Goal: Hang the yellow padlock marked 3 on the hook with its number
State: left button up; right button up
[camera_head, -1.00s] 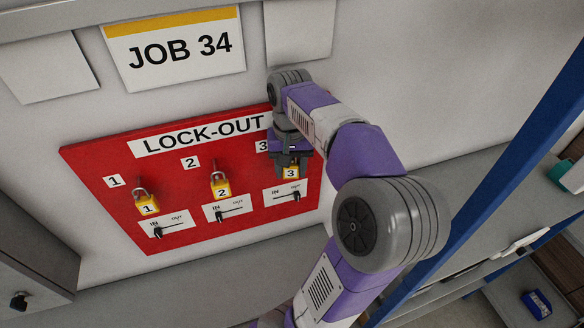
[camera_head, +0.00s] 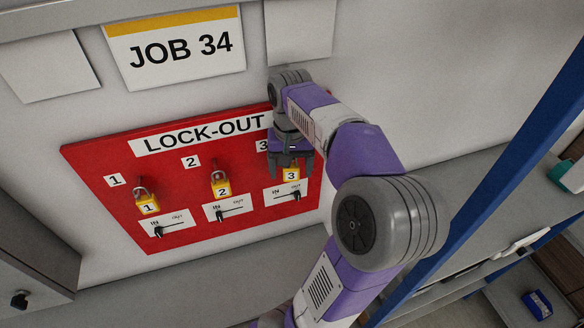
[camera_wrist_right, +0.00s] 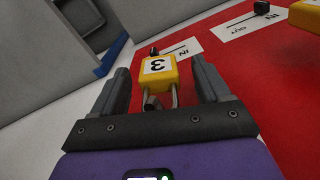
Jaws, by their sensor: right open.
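The yellow padlock marked 3 (camera_head: 291,175) is at the right column of the red lock-out board, below the number 3 label (camera_head: 263,146). In the right wrist view the padlock (camera_wrist_right: 158,66) sits between the two spread fingers, with gaps beside its body. Its shackle points toward the gripper's palm, with a small grey piece at it that looks like the hook (camera_wrist_right: 151,101); how the two meet is not clear. My right gripper (camera_head: 292,167) is open around the padlock and hides hook 3 in the head view. My left gripper is not in view.
The red board (camera_head: 90,160) carries padlock 1 (camera_head: 147,203) and padlock 2 (camera_head: 221,187) on their hooks. Switch plates sit below each, with plate 3 (camera_head: 286,195) just under the gripper. A blue shelf post (camera_head: 510,165) stands at the right.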

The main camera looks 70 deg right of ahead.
jog(key=shift+w+f, duration=0.1)
notch_tip(320, 180, up, 8)
jog(key=shift+f, duration=0.1)
dwell(0.3)
